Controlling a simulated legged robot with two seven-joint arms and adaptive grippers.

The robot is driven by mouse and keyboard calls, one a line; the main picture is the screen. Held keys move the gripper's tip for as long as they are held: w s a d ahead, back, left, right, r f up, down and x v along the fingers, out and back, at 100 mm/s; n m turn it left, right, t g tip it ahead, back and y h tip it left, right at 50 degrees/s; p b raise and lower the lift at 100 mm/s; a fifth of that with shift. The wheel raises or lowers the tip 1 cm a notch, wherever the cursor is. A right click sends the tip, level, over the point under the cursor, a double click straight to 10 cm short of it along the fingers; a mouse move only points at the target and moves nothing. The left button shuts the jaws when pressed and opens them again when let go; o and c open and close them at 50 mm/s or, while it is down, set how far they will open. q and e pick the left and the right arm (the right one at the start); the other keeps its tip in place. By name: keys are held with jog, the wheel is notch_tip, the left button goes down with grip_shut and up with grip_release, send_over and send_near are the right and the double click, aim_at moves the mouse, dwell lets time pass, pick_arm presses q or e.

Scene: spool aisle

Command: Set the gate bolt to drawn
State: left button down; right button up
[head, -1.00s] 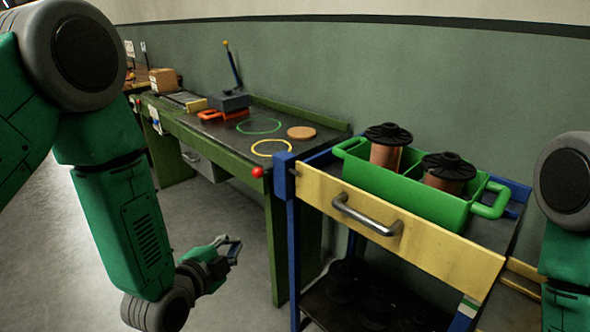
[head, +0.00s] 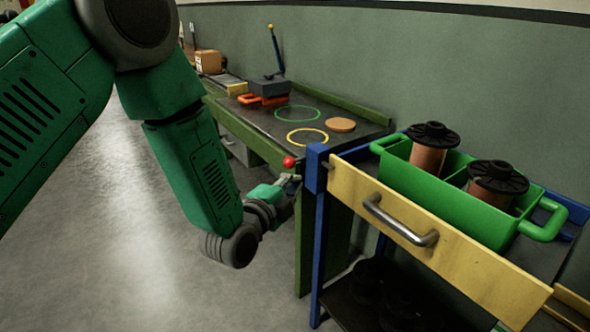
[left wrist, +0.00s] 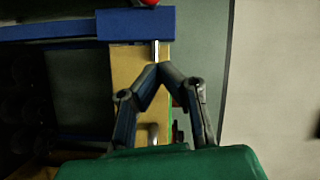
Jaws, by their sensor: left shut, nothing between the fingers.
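The gate bolt shows as a red ball knob (head: 289,162) on the left side of the blue post, in the head view. In the left wrist view the red knob (left wrist: 148,2) is cut by the top edge, and a short metal rod (left wrist: 156,50) shows against the yellow gate panel. The yellow gate panel (head: 450,255) stands right of the post. My left gripper (head: 292,180) is just below the knob in the picture; contact cannot be told. Its fingertips (left wrist: 158,67) meet, shut and empty. My right gripper is out of view.
The blue post (head: 316,170) belongs to a cart carrying a green tote (head: 420,178) with two spools (head: 432,148). A metal handle (head: 400,222) juts from the panel. A green bench (head: 245,135) stands behind left. The floor at left is clear.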

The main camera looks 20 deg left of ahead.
aim_at(286, 161)
pick_arm(q)
jog(key=w+a+f+b, duration=0.1)
jog(key=w+a, duration=0.1)
jog(key=w, duration=0.5)
jog(key=shift+w+a, duration=0.2)
jog(key=shift+w, duration=0.15)
jog(key=shift+d, duration=0.1)
jog(key=w+a, duration=0.2)
jog(key=shift+w+a, duration=0.15)
jog(key=shift+a, duration=0.2)
jog(key=shift+w+a, duration=0.15)
jog(key=shift+a, duration=0.2)
jog(key=shift+d, duration=0.1)
